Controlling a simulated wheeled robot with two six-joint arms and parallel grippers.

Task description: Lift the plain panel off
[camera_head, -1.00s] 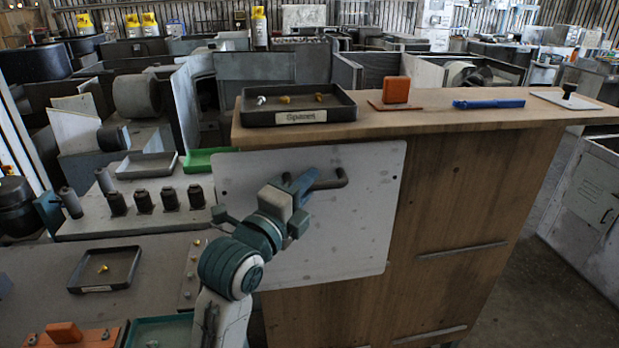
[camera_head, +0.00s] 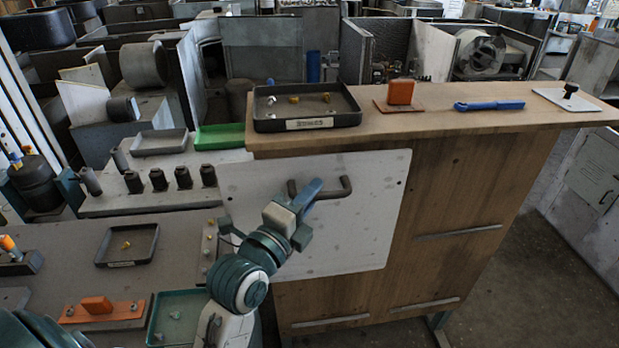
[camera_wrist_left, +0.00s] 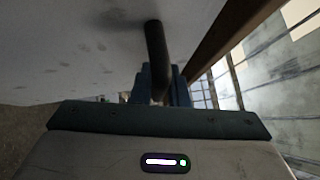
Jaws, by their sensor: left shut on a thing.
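The plain panel (camera_head: 345,235) is a pale grey, stained sheet with rounded corners. It stands upright in front of the wooden counter's left part, below its top; I cannot tell whether it touches the counter. A dark bar handle (camera_head: 344,188) projects from its face. My left gripper (camera_head: 311,190) is shut on the handle, its blue fingers crossing the bar. In the left wrist view, the handle (camera_wrist_left: 156,48) runs down between the fingers (camera_wrist_left: 163,88), with the panel's face (camera_wrist_left: 75,50) alongside. The arm hides the panel's lower left. My right gripper is out of view.
The counter top (camera_head: 440,120) bears a dark labelled tray (camera_head: 262,125), an orange block (camera_head: 401,92) and a blue tool (camera_head: 489,105). Left of the panel is a bench with a green tray (camera_head: 243,137) and several dark cylinders. Floor (camera_head: 530,270) is open at right.

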